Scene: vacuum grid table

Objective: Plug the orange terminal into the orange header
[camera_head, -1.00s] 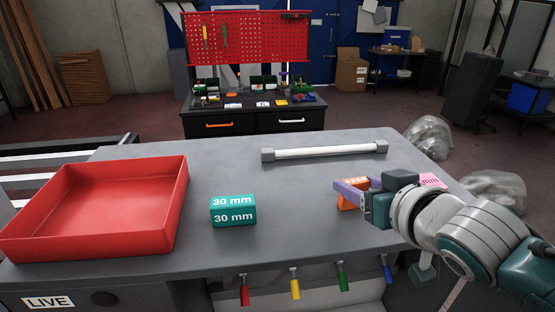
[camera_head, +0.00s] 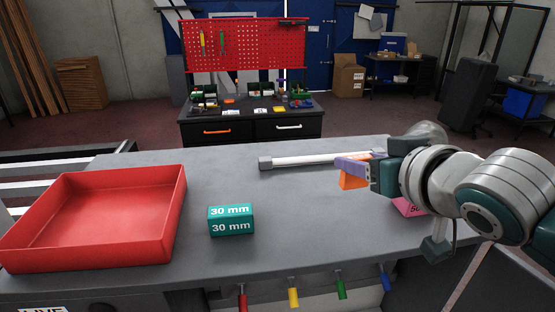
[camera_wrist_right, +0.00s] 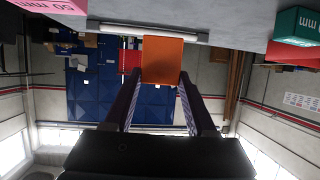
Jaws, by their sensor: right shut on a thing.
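An orange block (camera_head: 353,182) is in the fingers of my right gripper (camera_head: 350,166), at the right of the table in the head view. The gripper is shut on it and holds it above the table top. In the right wrist view the orange block (camera_wrist_right: 162,58) sits between the two fingertips (camera_wrist_right: 160,84). I cannot see any writing on its visible face there. No orange terminal or orange header is recognisable in these frames. My left gripper is not in view.
A teal "30 mm" block (camera_head: 231,221) stands mid-table. A pink block (camera_head: 407,207) is partly hidden under my right arm. A red tray (camera_head: 95,262) fills the left side. A white bar with grey ends (camera_head: 305,160) lies at the back. The table between tray and arm is mostly clear.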

